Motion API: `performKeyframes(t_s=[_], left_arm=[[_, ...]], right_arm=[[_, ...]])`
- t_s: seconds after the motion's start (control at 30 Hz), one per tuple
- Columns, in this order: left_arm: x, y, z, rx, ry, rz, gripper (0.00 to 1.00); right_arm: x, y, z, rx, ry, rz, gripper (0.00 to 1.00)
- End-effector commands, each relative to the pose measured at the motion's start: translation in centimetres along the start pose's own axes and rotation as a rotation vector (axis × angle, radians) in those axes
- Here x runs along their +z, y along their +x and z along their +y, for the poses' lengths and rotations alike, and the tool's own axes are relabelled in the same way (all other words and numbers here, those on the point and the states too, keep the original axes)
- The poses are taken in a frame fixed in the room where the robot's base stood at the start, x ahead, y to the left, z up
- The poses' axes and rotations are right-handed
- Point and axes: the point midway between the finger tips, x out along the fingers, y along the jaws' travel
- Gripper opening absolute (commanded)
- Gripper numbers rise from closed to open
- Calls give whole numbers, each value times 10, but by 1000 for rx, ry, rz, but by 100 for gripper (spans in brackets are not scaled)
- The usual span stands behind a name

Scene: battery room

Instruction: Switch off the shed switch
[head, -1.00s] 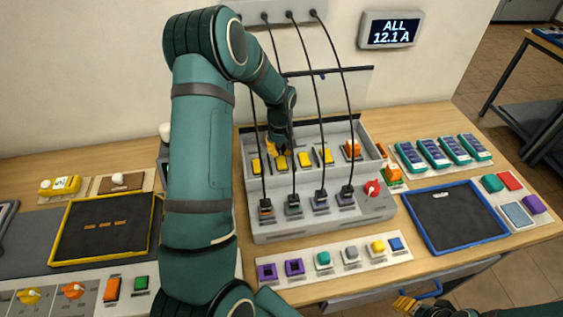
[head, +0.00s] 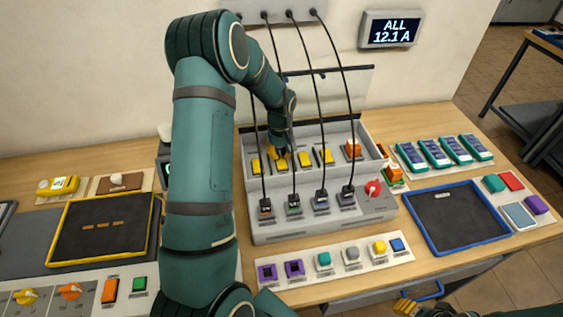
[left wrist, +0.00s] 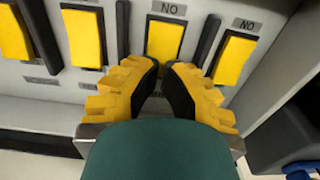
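A row of yellow rocker switches (head: 305,159) sits in the grey open panel (head: 310,223). An orange switch (head: 353,148) ends the row on the right. The labels are too small to read in the head view, so I cannot tell which is the shed switch.
Black cables (head: 322,110) hang in front of the panel. A red knob (head: 373,188) sits on its right. A wall display (head: 391,29) reads ALL 12.1 A. A blue-rimmed tray (head: 455,216) lies to the right, and a button strip (head: 335,261) lies in front.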

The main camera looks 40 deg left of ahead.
Motion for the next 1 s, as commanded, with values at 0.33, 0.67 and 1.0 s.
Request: performKeyframes(t_s=[0.33,0.67,1.0], left_arm=[[0,5,0,0,0,0,0],[0,10,0,0,0,0,0],[0,7,0,0,0,0,0]], right_arm=[[0,4,1,0,0,0,47],[1,7,3,0,0,0,47],[1,5,2,0,0,0,47]])
